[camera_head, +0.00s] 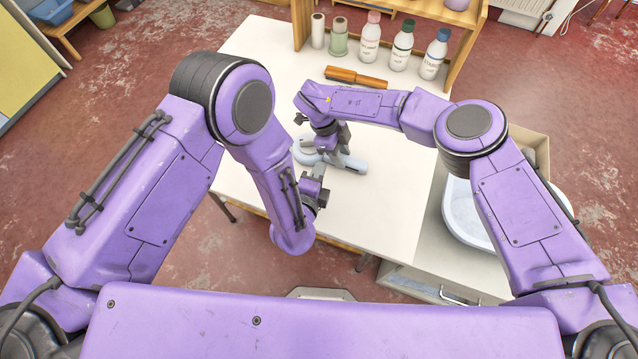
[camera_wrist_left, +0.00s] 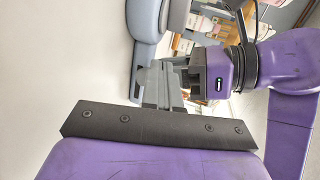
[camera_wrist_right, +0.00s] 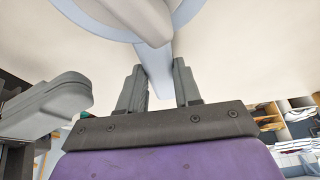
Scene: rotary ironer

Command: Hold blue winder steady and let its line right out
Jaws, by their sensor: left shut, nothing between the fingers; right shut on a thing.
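The pale blue winder (camera_head: 347,162) lies on the white table, partly hidden by my right gripper and arm. In the right wrist view its curved rim (camera_wrist_right: 185,12) and bar (camera_wrist_right: 157,75) show; the bar runs down between the fingers. My right gripper (camera_wrist_right: 157,85) is shut on this bar; it also shows in the head view (camera_head: 326,150). My left gripper (camera_head: 322,192) is shut and empty, near the table's front edge, in front of the winder and apart from it. Its closed fingers show in the left wrist view (camera_wrist_left: 156,82). I cannot make out any line.
A wooden-handled tool (camera_head: 356,78) lies behind the winder. Bottles (camera_head: 402,45) and spools (camera_head: 339,38) stand along the back by a wooden shelf (camera_head: 468,50). A white basin (camera_head: 466,215) is at the right. The table's left part (camera_head: 265,60) is clear.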

